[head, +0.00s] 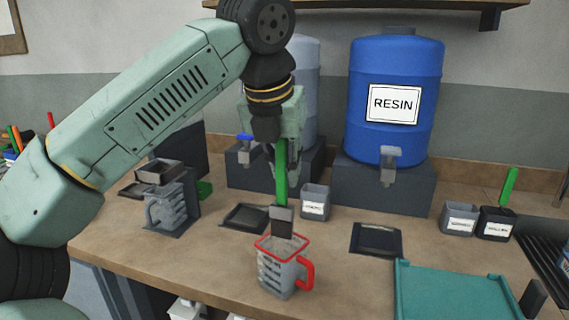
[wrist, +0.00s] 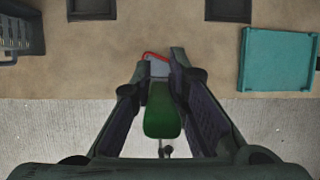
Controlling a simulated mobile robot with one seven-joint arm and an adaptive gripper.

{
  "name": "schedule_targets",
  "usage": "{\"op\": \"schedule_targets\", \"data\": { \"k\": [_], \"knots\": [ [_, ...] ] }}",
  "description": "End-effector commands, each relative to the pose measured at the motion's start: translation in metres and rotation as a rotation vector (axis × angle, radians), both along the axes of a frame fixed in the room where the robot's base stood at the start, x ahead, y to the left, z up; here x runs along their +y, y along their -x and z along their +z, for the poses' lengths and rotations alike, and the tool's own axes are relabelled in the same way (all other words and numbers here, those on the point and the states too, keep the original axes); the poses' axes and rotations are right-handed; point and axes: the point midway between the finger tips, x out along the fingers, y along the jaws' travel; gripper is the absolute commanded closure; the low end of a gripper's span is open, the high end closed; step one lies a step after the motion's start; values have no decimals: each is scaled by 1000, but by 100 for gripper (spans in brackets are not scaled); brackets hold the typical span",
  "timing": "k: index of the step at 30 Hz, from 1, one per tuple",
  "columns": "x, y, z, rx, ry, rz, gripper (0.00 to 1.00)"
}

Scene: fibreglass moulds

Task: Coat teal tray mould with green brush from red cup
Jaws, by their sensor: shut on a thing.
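My gripper (head: 281,150) is shut on the green brush (head: 281,176) and holds it upright, bristles down. In the wrist view the brush (wrist: 163,112) sits between the fingers of my gripper (wrist: 160,75). The brush's dark lower end is just above or at the mouth of the red cup (head: 281,275); I cannot tell whether the tip is inside. This cup is clear with a red rim and red handle, and it stands on the bench. The teal tray mould (head: 450,292) lies at the front right, and it also shows in the wrist view (wrist: 276,60).
A blue resin barrel (head: 396,100) with a tap stands on a grey block at the back, beside a paler barrel. Small labelled pots (head: 460,218) and another green-handled tool (head: 509,186) stand at right. A dark square pad (head: 376,240) lies behind the mould.

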Motion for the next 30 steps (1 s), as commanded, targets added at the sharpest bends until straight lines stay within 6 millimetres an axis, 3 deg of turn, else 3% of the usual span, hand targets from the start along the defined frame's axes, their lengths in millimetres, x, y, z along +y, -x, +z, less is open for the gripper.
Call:
{"op": "schedule_targets", "data": {
  "k": [30],
  "knots": [
    [0, 0, -85, 0, 1, 1, 100]
  ]
}}
